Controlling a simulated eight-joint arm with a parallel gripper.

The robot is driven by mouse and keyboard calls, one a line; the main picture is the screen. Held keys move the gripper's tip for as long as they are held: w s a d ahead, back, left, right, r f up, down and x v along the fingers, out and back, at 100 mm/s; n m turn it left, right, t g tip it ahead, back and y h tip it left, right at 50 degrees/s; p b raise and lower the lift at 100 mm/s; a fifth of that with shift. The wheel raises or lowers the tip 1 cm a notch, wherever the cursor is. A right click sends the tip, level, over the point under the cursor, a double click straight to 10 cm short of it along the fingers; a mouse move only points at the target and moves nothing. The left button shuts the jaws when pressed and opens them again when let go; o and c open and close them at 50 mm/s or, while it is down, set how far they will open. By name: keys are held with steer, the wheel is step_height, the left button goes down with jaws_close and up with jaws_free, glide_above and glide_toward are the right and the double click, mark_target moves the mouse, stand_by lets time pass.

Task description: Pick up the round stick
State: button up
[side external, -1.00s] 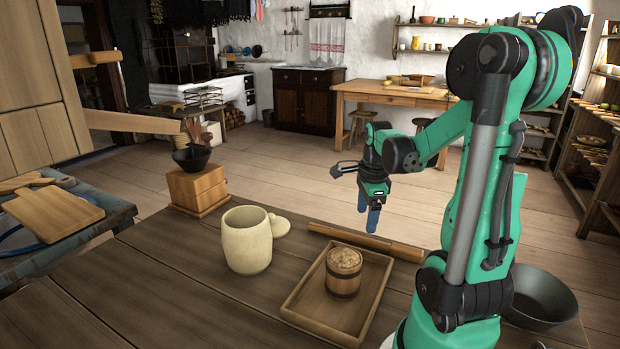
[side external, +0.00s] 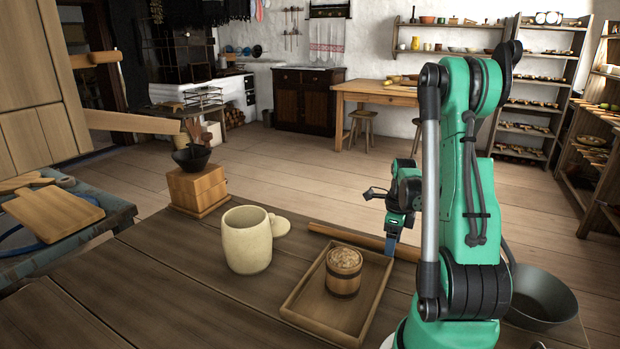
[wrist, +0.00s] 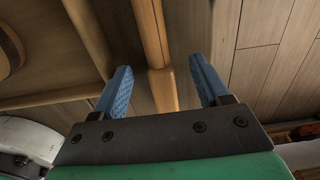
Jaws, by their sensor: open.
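The round stick (side external: 345,236) is a long brown wooden rod lying on the wooden table behind the tray, its right part crossed by my gripper in the side view. In the wrist view the stick (wrist: 152,35) runs lengthwise between my fingers, with a thicker lighter end (wrist: 163,90) close to the palm. My gripper (side external: 389,246) points down at the stick's right part. Its two blue fingers (wrist: 160,78) are open, one on each side of the stick, with gaps on both sides. How far the fingertips are above the table is hard to tell.
A wooden tray (side external: 304,313) holding a small wooden tub (side external: 343,281) stands just in front of the stick. A dark bowl (side external: 541,296) is right, beyond my arm. The table's front left is clear.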

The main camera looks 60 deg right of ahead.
steer(key=shift+c, duration=0.2)
jaws_close()
step_height(320, 180, up, 20)
steer(key=f, duration=0.1)
steer(key=a+f+n, duration=0.4)
steer(key=f+n, duration=0.2)
steer(key=n, duration=1.1)
steer(key=shift+s+f, duration=0.15)
